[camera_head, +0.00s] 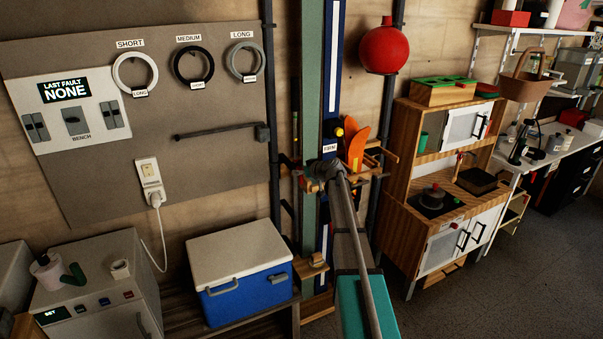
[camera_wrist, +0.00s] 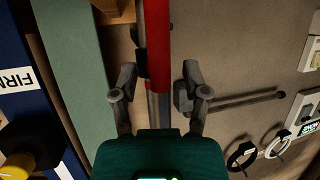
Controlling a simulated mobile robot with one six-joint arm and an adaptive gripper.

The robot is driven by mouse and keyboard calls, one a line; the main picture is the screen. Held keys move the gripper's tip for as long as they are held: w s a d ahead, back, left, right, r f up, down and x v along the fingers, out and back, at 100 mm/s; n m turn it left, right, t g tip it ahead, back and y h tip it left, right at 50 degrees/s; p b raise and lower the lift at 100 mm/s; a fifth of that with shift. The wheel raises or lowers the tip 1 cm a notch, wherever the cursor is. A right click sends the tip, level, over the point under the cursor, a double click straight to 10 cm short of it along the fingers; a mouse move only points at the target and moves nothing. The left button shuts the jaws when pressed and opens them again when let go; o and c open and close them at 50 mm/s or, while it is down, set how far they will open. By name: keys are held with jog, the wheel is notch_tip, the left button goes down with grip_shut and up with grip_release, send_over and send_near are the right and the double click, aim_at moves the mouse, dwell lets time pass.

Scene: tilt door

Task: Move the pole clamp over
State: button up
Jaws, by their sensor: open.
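The pole clamp (camera_head: 262,133) is a dark block on the upright pole (camera_head: 269,80) in the head view, with a long thin bar reaching left across the grey board. In the wrist view the clamp (camera_wrist: 181,97) shows partly behind the right finger, with its bar running right. I cannot tell whether the fingers touch the pole. In the head view my gripper (camera_head: 322,172) is right of and below the clamp, its fingers hard to make out.
A green upright (camera_head: 312,90) and a blue one marked FIRM (camera_head: 333,70) stand beside the pole. The board (camera_head: 215,70) carries labelled rings and switches. A blue cooler (camera_head: 243,277) stands below. A red ball (camera_head: 384,48) and toy kitchen (camera_head: 450,180) are right.

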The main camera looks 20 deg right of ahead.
grip_shut()
dwell(0.3)
jog(key=shift+f, duration=0.1)
jog(key=m+y+b, duration=0.2)
jog(key=shift+f+m+t, duration=0.15)
jog(key=shift+m+t, duration=0.15)
jog(key=shift+t, duration=0.1)
jog(key=m+t+y+b, duration=0.1)
jog(key=m+y+b, duration=0.1)
jog(key=m+b, duration=0.2)
jog(key=shift+d+f, duration=0.1)
jog(key=m+t+b, duration=0.1)
jog(key=m+b, duration=0.1)
jog(key=m+t+y+b, duration=0.1)
jog(key=m+b, duration=0.1)
jog(key=m, duration=0.1)
jog(key=shift+t, duration=0.3)
jog(key=shift+w+d+m+t+b, duration=0.15)
jog(key=shift+m+t+b, duration=0.8)
jog(key=shift+m, duration=0.85)
